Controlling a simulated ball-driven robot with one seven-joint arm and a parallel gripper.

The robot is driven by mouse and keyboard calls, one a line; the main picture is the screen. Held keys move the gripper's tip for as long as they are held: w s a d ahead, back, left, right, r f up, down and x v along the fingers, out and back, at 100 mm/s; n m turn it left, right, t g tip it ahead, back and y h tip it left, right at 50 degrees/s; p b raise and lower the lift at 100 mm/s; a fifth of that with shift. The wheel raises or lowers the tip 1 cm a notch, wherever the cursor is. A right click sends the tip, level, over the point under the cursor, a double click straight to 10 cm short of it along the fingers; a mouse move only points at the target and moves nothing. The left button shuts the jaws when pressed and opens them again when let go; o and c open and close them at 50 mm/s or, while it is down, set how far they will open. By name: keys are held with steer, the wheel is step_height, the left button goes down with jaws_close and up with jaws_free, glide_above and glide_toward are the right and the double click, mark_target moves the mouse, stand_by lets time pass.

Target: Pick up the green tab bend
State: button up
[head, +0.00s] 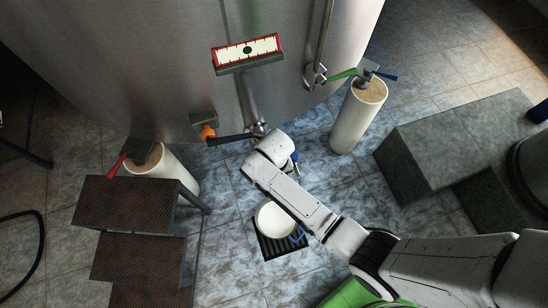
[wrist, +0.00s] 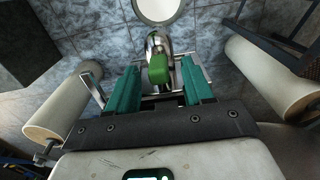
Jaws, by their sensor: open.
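In the wrist view a shiny curved metal piece carries a rounded green tab, which I take as the green tab bend (wrist: 158,68). It lies at the middle, between the two teal fingers of my gripper (wrist: 160,90). The fingers are apart, with a visible gap on either side of the tab. I cannot tell how deep it sits between them. In the head view my arm hides this piece and most of my gripper (head: 290,165), below the tank's outlet. A separate green lever (head: 342,74) shows by the right column.
The steel tank (head: 150,60) fills the back, with a dark handle (head: 232,138) close to my arm. Pale columns stand left (head: 178,172) and right (head: 356,118). Brown steps (head: 125,205) are at left, grey blocks (head: 440,140) at right. A white bucket (head: 274,219) stands below.

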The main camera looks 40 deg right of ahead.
steer(key=shift+c, duration=0.4)
jaws_close()
stand_by(0.9)
